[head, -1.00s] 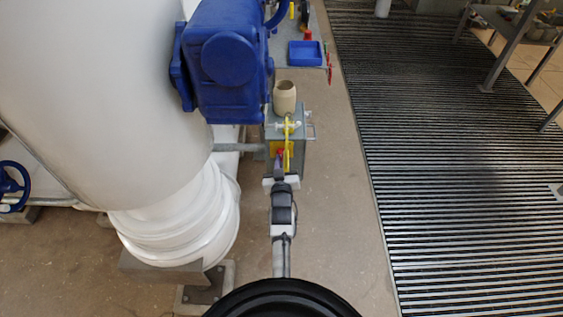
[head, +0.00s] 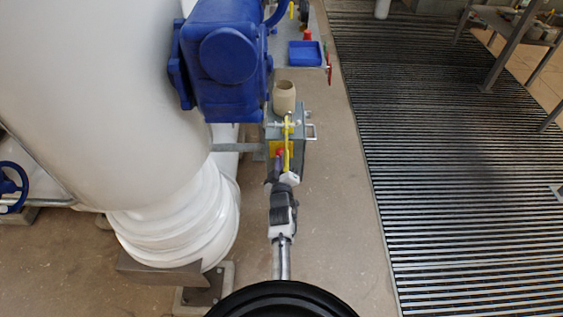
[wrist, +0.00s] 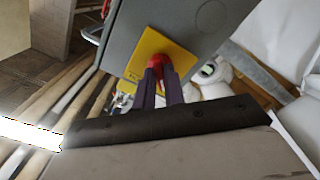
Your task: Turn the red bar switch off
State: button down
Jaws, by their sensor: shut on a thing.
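The red bar switch (wrist: 160,64) sits on a yellow plate (wrist: 160,48) on the side of a grey box (wrist: 190,25). In the wrist view my gripper (wrist: 163,72) has its two dark fingers shut on the switch, covering most of it, so the bar's exact angle is hard to tell. In the head view a small red part of the switch (head: 281,152) shows just beyond my gripper (head: 278,160). The box (head: 299,145) stands in front of my arm, with the yellow plate facing me.
A beige cup-like container (head: 284,97) stands on the box, and a yellow bar (head: 287,140) runs beside the switch. A large white pipe (head: 100,110) and blue valve housing (head: 228,60) are close on the left. Bare floor and a grating (head: 450,170) lie right.

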jog(key=shift+w+r, duration=0.1)
jog(key=shift+r, duration=0.05)
jog(key=c, duration=1.6)
grip_release()
jog(key=shift+o, duration=0.6)
jog(key=shift+f, duration=0.2)
